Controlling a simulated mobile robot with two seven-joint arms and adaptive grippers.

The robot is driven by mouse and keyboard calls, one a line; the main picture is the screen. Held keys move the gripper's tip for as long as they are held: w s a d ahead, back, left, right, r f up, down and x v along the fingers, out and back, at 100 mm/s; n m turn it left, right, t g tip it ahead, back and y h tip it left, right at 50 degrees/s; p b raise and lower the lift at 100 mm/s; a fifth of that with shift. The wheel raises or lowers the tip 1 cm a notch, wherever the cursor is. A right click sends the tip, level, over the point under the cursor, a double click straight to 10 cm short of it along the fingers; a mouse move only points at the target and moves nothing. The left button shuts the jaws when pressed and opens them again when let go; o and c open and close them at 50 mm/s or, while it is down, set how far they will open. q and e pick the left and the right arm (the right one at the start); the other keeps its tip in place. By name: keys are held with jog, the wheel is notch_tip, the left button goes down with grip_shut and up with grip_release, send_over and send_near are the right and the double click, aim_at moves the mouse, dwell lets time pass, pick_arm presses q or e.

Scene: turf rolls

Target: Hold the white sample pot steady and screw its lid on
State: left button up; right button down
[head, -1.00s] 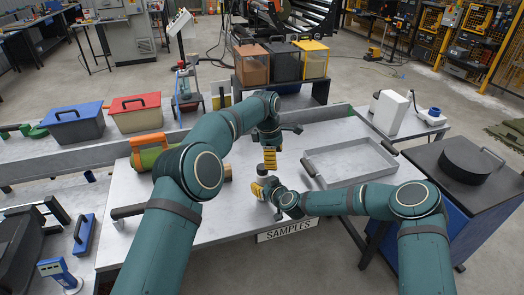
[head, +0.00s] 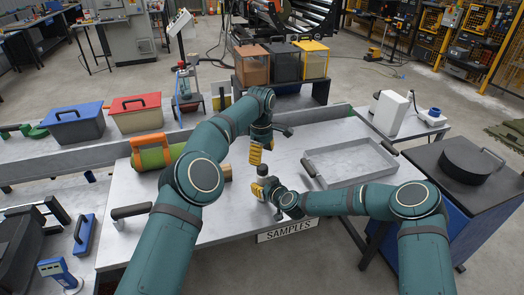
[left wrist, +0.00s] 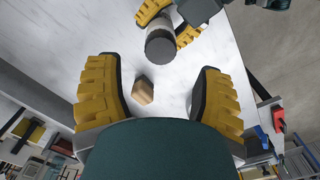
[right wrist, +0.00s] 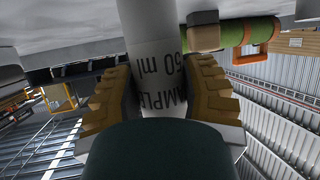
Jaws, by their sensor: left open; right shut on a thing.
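The white sample pot (right wrist: 155,60) is upright between the fingers of my right gripper (head: 264,188), which is shut on it. Its printed lettering shows upside down in the right wrist view. A dark grey round lid (left wrist: 160,47) is on top of the pot; it also shows in the head view (head: 262,170). How far it is screwed down cannot be seen. My left gripper (head: 256,155) is open and empty, above and slightly left of the lid in the head view. In the left wrist view the lid lies beyond its two spread fingers (left wrist: 157,97).
A small wooden block (left wrist: 143,90) lies on the table near the pot. A green and orange roll (head: 155,152) lies at the left. A shallow grey tray (head: 350,163) is at the right. The table's front edge carries a SAMPLES sign (head: 287,230).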

aim_at(262, 166)
pick_arm(q)
notch_tip(262, 166, down, 7)
jog(key=shift+d+r, duration=0.1)
jog(key=shift+r, duration=0.1)
dwell(0.3)
grip_shut()
jog(key=m, duration=1.1)
jog(key=shift+m, duration=0.4)
jog(key=m, duration=0.4)
jog(key=shift+m, duration=0.3)
